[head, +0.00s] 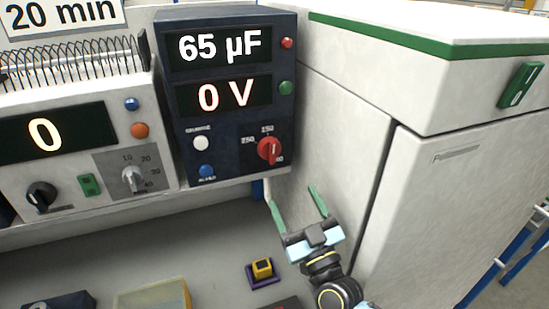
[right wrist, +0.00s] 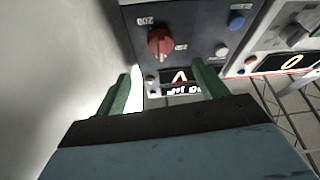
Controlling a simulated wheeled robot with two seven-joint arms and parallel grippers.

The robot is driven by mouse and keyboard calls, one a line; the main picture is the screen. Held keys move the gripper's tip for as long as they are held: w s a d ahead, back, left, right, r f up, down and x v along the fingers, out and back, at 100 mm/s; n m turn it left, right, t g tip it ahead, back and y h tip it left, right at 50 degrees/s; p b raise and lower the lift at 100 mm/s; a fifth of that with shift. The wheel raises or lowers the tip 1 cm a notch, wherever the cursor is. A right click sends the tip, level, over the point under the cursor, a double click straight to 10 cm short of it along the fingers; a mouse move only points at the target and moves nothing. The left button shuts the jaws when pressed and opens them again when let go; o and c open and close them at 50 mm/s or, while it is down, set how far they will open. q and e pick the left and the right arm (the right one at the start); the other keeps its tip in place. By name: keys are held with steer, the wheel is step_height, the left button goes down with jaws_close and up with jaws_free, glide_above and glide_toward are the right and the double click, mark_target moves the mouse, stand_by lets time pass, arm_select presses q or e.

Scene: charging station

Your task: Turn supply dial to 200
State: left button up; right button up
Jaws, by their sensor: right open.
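The supply dial is a red knob (head: 269,149) on the lower right of the dark blue supply unit (head: 222,130), with small numbers around it. The unit's displays read 65 µF and 0 V. The knob also shows in the right wrist view (right wrist: 160,43), ahead of the fingers and apart from them. My right gripper (head: 297,202) is open and empty, with two green fingers, below and a little right of the knob in the head view. It also shows in the right wrist view (right wrist: 163,88). My left gripper is not in view.
A white unit (head: 75,165) with a 0 display and a grey dial (head: 132,178) stands left. A large white cabinet (head: 440,190) stands close on the right. A yellow block (head: 262,268) and a clear yellowish box (head: 152,297) are on the grey surface below.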

mark_target(271, 160)
steer(key=x, duration=1.2)
steer(key=shift+p, duration=0.4)
steer(key=c, duration=1)
steer(key=shift+o, duration=0.2)
steer(key=shift+m, duration=0.4)
steer(key=m+h, duration=0.2)
steer(key=m, duration=0.1)
steer(key=m+t+h+p, duration=0.1)
steer(key=shift+s+a+m, duration=0.15)
steer(key=shift+a+m, duration=0.1)
steer(key=shift+m, duration=0.15)
steer(key=shift+a+m+h+p, duration=0.1)
steer(key=shift+m+h+p, duration=0.2)
steer(key=shift+m+h, duration=0.55)
steer(key=shift+m+h+p, duration=0.25)
steer(key=shift+m+h, duration=0.1)
steer(key=shift+m, duration=1)
